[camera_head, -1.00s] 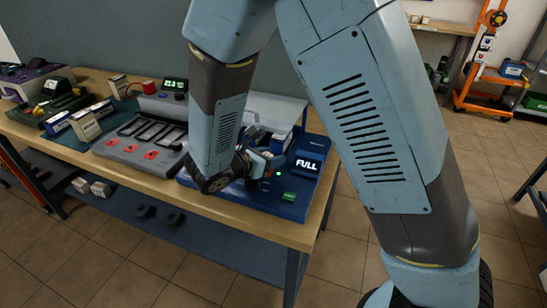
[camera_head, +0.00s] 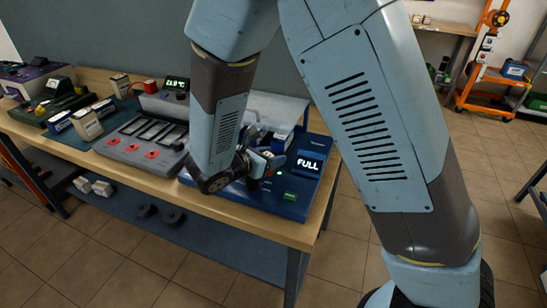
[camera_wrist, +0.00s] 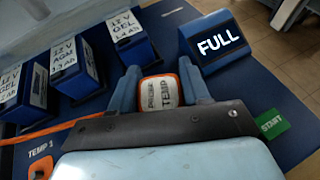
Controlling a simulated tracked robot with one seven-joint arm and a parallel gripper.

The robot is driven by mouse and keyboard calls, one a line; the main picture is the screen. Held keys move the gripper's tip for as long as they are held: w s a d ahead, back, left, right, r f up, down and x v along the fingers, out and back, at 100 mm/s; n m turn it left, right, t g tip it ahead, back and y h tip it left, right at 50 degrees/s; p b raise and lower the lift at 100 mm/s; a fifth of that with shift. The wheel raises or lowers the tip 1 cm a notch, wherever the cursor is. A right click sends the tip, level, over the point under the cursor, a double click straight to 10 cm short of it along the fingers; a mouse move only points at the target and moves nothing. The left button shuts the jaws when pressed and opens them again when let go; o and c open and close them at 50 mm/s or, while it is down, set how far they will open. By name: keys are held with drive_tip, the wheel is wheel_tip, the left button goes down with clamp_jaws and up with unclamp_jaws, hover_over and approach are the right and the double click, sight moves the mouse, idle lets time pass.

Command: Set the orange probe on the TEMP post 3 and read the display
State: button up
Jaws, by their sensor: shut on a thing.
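My gripper (camera_wrist: 162,88) is shut on the orange probe (camera_wrist: 158,93), whose white top is marked TEMP. Its fingers stand on either side of the probe, over the blue charger unit. An orange cable (camera_wrist: 60,128) runs left from the gripper. A TEMP 1 label (camera_wrist: 40,158) shows at lower left in the wrist view, with an orange-rimmed part below it. TEMP post 3 cannot be made out. The display (camera_wrist: 218,45) reads FULL and also shows in the head view (camera_head: 308,165). My gripper (camera_head: 266,161) is partly hidden there by my wrist.
Several 12 V batteries (camera_wrist: 130,38) stand in the unit beyond the gripper. A green START button (camera_wrist: 271,123) lies to the right, below the display. A grey unit with red parts (camera_head: 135,145) stands left on the wooden bench (camera_head: 275,230).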

drive_tip(key=shift+f, duration=0.2)
drive_tip(key=shift+r, duration=0.85)
drive_tip(key=shift+f, duration=0.85)
idle(1.1)
drive_tip(key=shift+r, duration=0.85)
drive_tip(key=shift+f, duration=0.8)
idle(1.0)
drive_tip(key=o, duration=0.9)
drive_tip(key=shift+v, duration=5.4)
